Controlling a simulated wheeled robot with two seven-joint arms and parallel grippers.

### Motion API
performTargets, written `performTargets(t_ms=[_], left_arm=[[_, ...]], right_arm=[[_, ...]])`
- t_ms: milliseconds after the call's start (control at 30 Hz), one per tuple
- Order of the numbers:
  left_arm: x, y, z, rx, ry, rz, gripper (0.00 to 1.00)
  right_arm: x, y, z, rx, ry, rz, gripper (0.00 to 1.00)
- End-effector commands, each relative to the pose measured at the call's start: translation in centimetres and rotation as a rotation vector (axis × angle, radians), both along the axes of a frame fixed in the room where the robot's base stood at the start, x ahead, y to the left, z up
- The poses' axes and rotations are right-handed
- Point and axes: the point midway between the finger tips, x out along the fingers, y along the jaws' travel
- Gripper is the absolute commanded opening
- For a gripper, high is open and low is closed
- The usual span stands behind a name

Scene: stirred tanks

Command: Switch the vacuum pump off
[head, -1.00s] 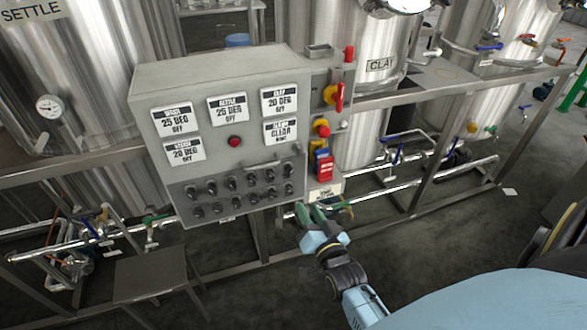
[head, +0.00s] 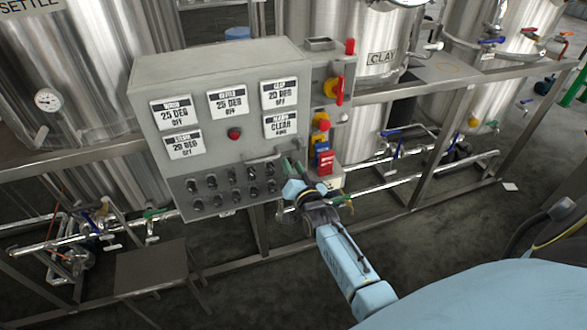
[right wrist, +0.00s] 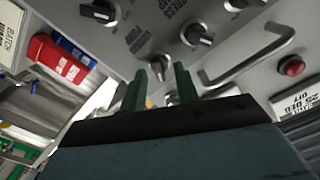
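The grey control panel (head: 222,150) carries two rows of small black knobs along its lower front. My right gripper (head: 294,168) is at the panel's lower right corner, close to the end of these rows. In the right wrist view my right gripper (right wrist: 169,72) shows two green fingers standing apart with nothing between them. A black knob (right wrist: 160,64) lies just beyond the fingertips, and another knob (right wrist: 197,35) is above it. Contact cannot be told. My left gripper is not in view.
A bent metal handle (right wrist: 250,58) and a red button (right wrist: 292,67) are near my right gripper. A red block (right wrist: 58,60) hangs at the panel's side. Pipes (head: 380,186) and frame rails run below. A small metal table (head: 150,268) stands at lower left.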

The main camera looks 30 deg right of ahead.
Motion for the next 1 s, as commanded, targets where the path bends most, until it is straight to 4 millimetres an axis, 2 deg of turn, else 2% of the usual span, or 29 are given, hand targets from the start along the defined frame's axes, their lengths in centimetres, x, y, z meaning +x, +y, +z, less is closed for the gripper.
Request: performTargets(t_ms=[233,500,767,1000], left_arm=[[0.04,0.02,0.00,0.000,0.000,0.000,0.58],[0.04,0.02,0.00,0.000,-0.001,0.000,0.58],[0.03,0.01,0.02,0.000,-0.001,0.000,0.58],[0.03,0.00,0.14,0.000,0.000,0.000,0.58]], right_arm=[[0.07,-0.02,0.01,0.000,0.000,0.000,0.31],[0.04,0.00,-0.01,0.000,0.000,0.000,0.00],[0.03,0.01,-0.01,-0.008,0.002,0.000,0.00],[0.03,0.04,-0.01,-0.085,0.022,0.000,0.00]])
